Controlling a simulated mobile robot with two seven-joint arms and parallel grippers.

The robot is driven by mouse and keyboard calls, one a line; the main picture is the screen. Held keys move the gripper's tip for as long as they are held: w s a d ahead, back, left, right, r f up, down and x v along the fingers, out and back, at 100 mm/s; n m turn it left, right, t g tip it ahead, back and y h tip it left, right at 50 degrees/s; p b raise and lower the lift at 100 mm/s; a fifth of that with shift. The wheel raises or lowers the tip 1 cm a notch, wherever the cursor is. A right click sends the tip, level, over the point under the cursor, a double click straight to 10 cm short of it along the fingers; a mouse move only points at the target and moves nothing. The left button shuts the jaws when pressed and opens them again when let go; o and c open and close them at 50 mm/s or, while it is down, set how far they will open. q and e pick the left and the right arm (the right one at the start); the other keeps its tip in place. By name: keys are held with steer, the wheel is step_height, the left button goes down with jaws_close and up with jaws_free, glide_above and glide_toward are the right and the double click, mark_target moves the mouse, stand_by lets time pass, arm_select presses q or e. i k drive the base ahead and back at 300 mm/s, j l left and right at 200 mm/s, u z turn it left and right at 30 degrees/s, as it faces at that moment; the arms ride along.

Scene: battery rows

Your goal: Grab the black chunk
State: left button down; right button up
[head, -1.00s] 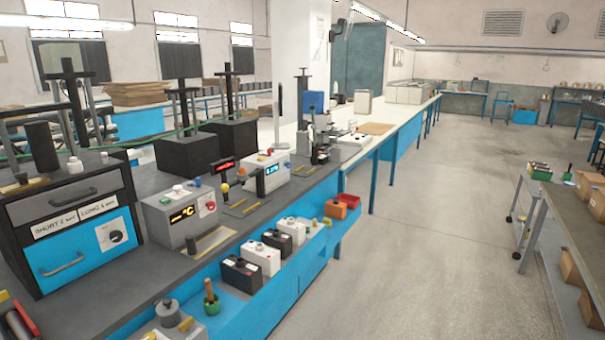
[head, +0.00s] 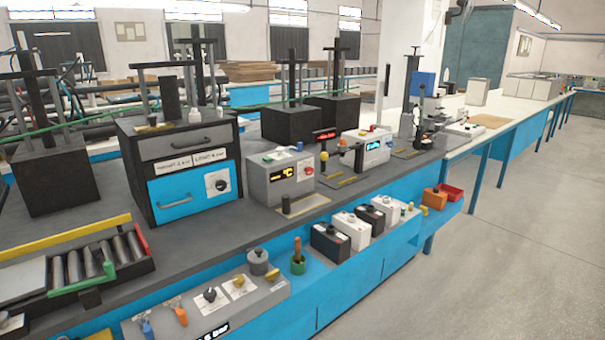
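Several dark things stand on the grey bench, and I cannot tell which is the black chunk. A black cylinder (head: 170,98) stands upright on the black and blue oven (head: 182,168). A small dark cylinder (head: 286,204) stands at the edge of a tan plate in front of the grey temperature box (head: 281,176). Two black battery-like blocks (head: 329,244) and (head: 370,217) sit on the blue lower shelf, alternating with white ones (head: 352,230). Neither of my grippers is in view.
A roller tray (head: 95,265) lies on the bench at left. A grey control panel (head: 210,305) with knobs stands at the front. A green cup (head: 298,264) and orange and red bins (head: 434,199) are on the lower shelf. Floor at right is clear.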

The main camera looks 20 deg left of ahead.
mark_target(96, 248)
steer(key=u, duration=1.95)
steer(key=z, duration=0.3)
